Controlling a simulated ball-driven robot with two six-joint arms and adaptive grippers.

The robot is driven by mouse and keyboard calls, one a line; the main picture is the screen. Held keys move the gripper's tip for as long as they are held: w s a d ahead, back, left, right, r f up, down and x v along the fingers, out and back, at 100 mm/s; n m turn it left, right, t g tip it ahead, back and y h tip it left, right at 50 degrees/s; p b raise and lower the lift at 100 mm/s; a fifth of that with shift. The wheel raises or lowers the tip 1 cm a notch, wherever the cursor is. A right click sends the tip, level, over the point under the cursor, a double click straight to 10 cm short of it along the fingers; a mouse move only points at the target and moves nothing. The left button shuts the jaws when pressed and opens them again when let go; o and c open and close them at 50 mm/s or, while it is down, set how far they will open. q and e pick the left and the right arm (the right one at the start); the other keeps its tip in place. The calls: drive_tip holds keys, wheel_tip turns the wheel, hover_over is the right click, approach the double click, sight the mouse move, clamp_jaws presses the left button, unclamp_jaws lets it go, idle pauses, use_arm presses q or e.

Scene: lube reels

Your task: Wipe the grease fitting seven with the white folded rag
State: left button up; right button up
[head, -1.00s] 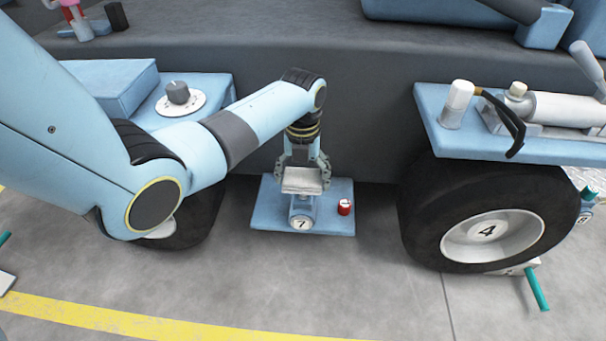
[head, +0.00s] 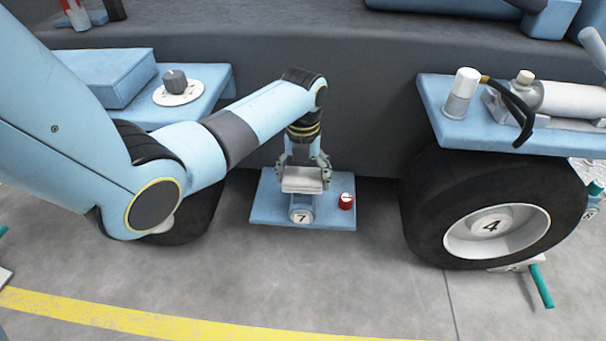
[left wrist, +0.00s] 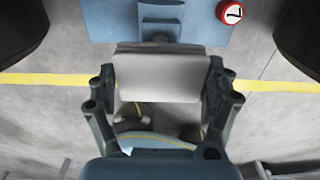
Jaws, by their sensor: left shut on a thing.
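My left gripper (head: 304,181) points down and is shut on the white folded rag (head: 302,186), which spans between its fingers. The rag also shows in the left wrist view (left wrist: 157,75). It is held over a blue plate (head: 266,213) low between the two wheels. A small block with a round label 7 (head: 301,216) stands on the plate just below and in front of the rag. The grease fitting itself is hidden, and I cannot tell whether the rag touches it. My right gripper is not in view.
A red-sided cap (head: 346,201) sits on the plate, right of the rag; it also shows in the left wrist view (left wrist: 230,11). A wheel marked 4 (head: 492,227) stands at right, below a shelf with a white-capped canister (head: 461,94). A grey knob (head: 175,82) is at left.

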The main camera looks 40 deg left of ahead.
use_arm(q)
drive_tip(key=shift+f, duration=0.55)
drive_tip(key=shift+d, duration=0.1)
drive_tip(key=shift+w+d+r, duration=0.15)
drive_tip(key=shift+w+d, duration=0.15)
drive_tip(key=shift+d, duration=0.1)
idle(0.4)
drive_tip(key=shift+s+a+p, duration=0.2)
drive_tip(key=shift+s+a, duration=0.15)
drive_tip(key=shift+a, duration=0.2)
drive_tip(key=shift+s+a+p, duration=0.2)
drive_tip(key=shift+s+a, duration=0.1)
drive_tip(key=shift+a, duration=0.2)
drive_tip(key=shift+d, duration=0.1)
